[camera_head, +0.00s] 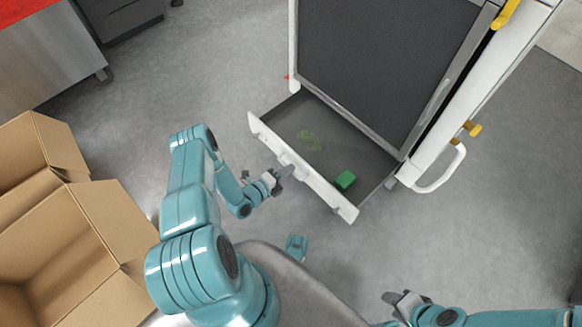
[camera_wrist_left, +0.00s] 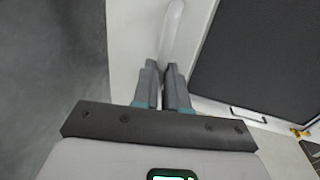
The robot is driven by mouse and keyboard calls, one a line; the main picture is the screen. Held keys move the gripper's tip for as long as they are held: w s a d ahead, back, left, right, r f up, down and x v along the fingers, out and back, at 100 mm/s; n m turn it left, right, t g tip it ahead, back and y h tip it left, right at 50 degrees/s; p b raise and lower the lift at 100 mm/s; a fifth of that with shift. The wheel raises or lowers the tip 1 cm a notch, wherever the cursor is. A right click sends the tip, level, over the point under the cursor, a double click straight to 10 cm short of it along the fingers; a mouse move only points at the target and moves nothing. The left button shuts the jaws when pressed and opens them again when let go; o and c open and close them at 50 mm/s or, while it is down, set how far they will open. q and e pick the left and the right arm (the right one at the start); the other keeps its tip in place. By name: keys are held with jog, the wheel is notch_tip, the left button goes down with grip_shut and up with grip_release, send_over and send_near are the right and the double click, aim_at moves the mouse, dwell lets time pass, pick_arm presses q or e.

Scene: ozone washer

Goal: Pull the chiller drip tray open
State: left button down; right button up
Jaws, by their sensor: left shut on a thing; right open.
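The chiller drip tray (camera_head: 333,200) is a grey drawer with a white front, low on the chiller (camera_head: 375,60). It stands pulled out, its inside showing. My left gripper (camera_head: 284,173) is at the middle of the tray's front, shut on its handle (camera_head: 290,158). In the left wrist view the fingers (camera_wrist_left: 167,85) close on the pale, bar-like handle (camera_wrist_left: 176,30); the gripped part is hidden between them. My right gripper (camera_head: 395,299) is open and empty, low in the head view, away from the tray.
A green block (camera_head: 345,180) and a greenish stain (camera_head: 308,140) are in the tray. Open cardboard boxes (camera_head: 110,225) stand at the left. A white loop handle (camera_head: 445,175) juts from the chiller's right side.

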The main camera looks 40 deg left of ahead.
pick_arm(q)
jog(key=shift+s, duration=0.1)
jog(key=c, duration=1.2)
grip_release()
jog(key=shift+p+v, duration=2.25)
jog(key=shift+v, duration=6)
jog(key=shift+a, duration=0.1)
